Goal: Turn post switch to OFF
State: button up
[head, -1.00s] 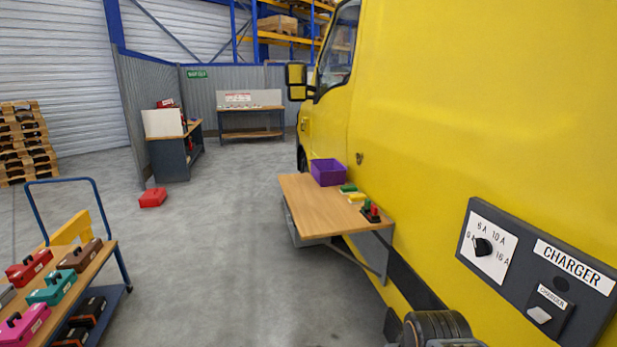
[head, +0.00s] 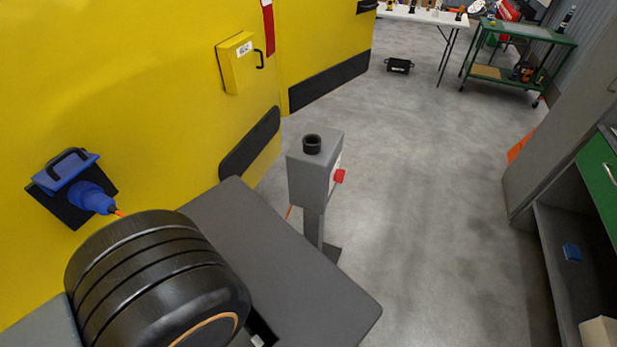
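The grey post (head: 312,222) stands on the floor beside the yellow vehicle, right of the picture's middle. Its box-shaped head has a black round socket or ring on top. A red switch knob (head: 339,176) sticks out of the head's right-hand face. That face is seen at a steep angle, so the knob's setting and any labels cannot be read. My gripper is not in view. A black ribbed part of my arm fills the lower left, well apart from the knob.
A blue plug (head: 92,198) sits in a socket on the yellow vehicle (head: 150,80), with an orange cable. A yellow box (head: 240,62) hangs on its side. A grey cabinet (head: 560,155) stands at right. Floor right of the post is clear. A green cart (head: 520,38) stands farther back.

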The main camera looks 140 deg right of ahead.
aim_at(339, 175)
jog(key=z, duration=1.35)
jog(key=k, duration=1.1)
jog(key=z, duration=2.85)
jog(key=k, duration=0.6)
jog(key=u, duration=0.45)
jog(key=i, duration=1)
jog(key=z, duration=0.65)
